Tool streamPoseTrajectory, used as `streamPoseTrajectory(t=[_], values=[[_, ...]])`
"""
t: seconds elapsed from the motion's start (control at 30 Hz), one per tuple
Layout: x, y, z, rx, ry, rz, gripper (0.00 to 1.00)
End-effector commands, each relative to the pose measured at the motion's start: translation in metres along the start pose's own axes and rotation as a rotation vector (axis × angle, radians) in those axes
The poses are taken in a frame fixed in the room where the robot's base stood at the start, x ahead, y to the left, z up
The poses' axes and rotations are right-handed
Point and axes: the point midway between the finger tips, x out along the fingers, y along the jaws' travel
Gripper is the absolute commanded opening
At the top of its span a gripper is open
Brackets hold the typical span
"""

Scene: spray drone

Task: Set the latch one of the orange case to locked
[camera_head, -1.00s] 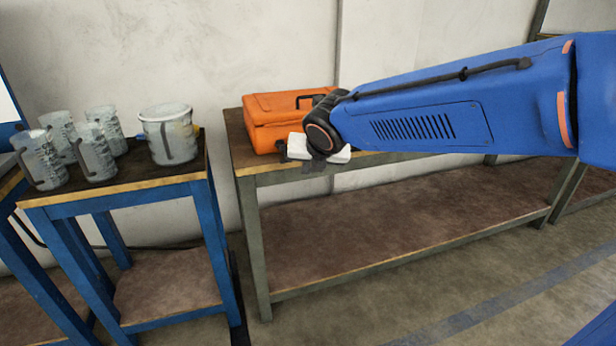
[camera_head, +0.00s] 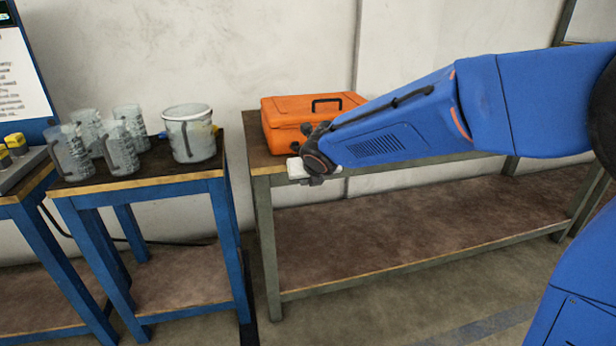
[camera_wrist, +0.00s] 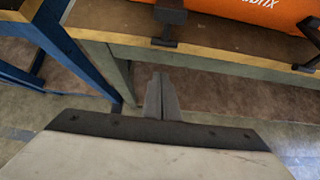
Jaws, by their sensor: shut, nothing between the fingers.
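The orange case (camera_head: 290,108) stands closed on the long workbench, with a dark handle on top. Its lower front is partly hidden behind my arm. In the wrist view a strip of the orange case (camera_wrist: 265,10) shows at the top right. Two dark latch-like pieces stick out from its front there, one near the top middle (camera_wrist: 170,20) and one at the right edge (camera_wrist: 311,50); I cannot tell which is latch one. My gripper (camera_wrist: 160,80) is shut and empty, in front of the bench edge, below and apart from the middle piece.
The long workbench (camera_head: 262,168) has a lower shelf and a front edge close to my gripper. A blue-legged table (camera_head: 150,183) at the left carries several clear jugs and a bucket (camera_head: 190,135). A wall stands behind.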

Motion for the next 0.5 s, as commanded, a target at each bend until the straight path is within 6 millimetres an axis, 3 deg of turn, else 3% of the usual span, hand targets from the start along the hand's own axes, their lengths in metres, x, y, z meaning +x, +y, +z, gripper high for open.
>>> streamPoseTrajectory(t=[0.07, 0.3, 0.5], values=[[0.011, 0.0, -0.001, -0.002, 0.002, -0.001, 0.0], [-0.002, 0.0, 0.028, 0.0, -0.001, 0.0, 0.0], [-0.005, 0.0, 0.036, 0.0, 0.001, -0.001, 0.0]])
